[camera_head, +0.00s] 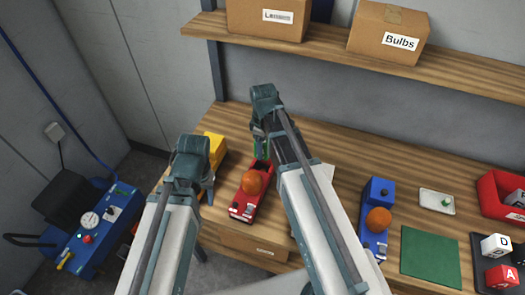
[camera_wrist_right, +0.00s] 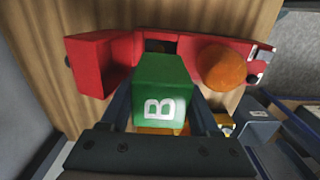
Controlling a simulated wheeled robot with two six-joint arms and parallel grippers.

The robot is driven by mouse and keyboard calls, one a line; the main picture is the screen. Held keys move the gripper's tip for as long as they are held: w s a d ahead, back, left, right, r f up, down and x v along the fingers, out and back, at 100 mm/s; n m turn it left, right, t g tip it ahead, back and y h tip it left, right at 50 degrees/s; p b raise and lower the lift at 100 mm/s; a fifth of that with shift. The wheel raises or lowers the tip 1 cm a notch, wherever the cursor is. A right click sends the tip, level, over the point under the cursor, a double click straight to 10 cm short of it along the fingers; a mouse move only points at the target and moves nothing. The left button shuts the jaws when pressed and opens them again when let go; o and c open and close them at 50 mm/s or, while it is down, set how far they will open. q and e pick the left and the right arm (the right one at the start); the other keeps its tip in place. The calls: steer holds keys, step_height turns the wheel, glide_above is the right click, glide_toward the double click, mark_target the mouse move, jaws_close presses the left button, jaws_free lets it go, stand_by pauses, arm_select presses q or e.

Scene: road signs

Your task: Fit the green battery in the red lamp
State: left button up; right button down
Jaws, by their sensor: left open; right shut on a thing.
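The red lamp (camera_head: 242,206) with an orange dome lies on the wooden bench, between my two arms in the head view. In the right wrist view the red lamp (camera_wrist_right: 205,50) runs across the top, with a dark opening near its middle. The battery (camera_head: 260,149) is mostly covered by my arm in the head view. My left gripper (camera_head: 208,190) is open, left of the lamp.
A yellow lamp (camera_head: 215,147) stands behind my left gripper. A blue lamp (camera_head: 375,238), green mat (camera_head: 430,257), white tray (camera_head: 428,196), red bin (camera_head: 492,198) and a dark tray with lettered blocks (camera_head: 480,250) are right. A shelf with boxes (camera_head: 388,32) hangs above.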

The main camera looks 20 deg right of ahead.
steer(key=shift+w+f+b, duration=0.15)
steer(key=shift+f+b, duration=0.3)
steer(key=shift+f, duration=0.25)
arm_select(q)
steer(key=shift+w+f, duration=0.15)
steer(key=shift+f, duration=0.6)
steer(key=shift+f, duration=0.1)
arm_select(e)
steer(key=shift+f, duration=0.1)
